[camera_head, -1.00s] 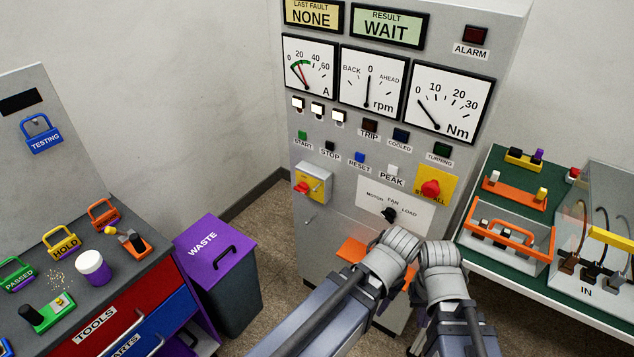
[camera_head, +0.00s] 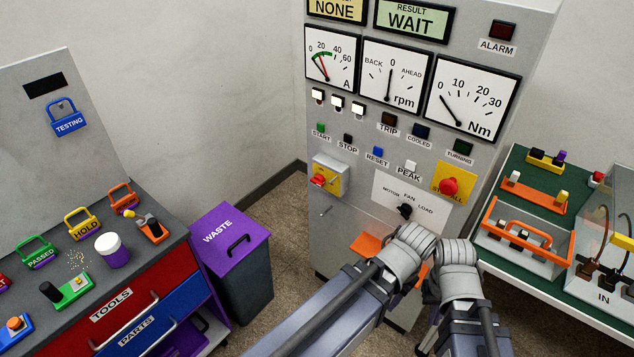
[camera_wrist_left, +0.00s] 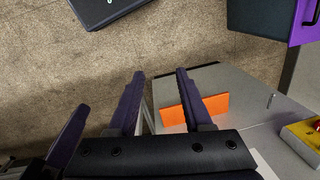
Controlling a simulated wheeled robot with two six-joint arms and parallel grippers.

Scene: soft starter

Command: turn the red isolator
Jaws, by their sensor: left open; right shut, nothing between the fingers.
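The red isolator (camera_head: 318,180) is a red handle on a yellow plate, on a small grey box at the left of the grey cabinet's front. Part of its yellow plate and red handle shows at the right edge of the left wrist view (camera_wrist_left: 311,134). My left gripper (camera_wrist_left: 160,78) is open and empty, with floor and the cabinet's lower front beyond its fingers; it is apart from the isolator. In the head view my arms cover it. My right gripper (camera_head: 429,297) is mostly hidden between my arms, low before the cabinet; it is shut and empty.
An orange plate (camera_head: 368,246) sticks out from the cabinet below the isolator, close to my left gripper. A purple-lidded waste bin (camera_head: 228,238) stands left of the cabinet. A tool bench (camera_head: 55,215) is at left, a green-topped bench (camera_head: 515,160) at right.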

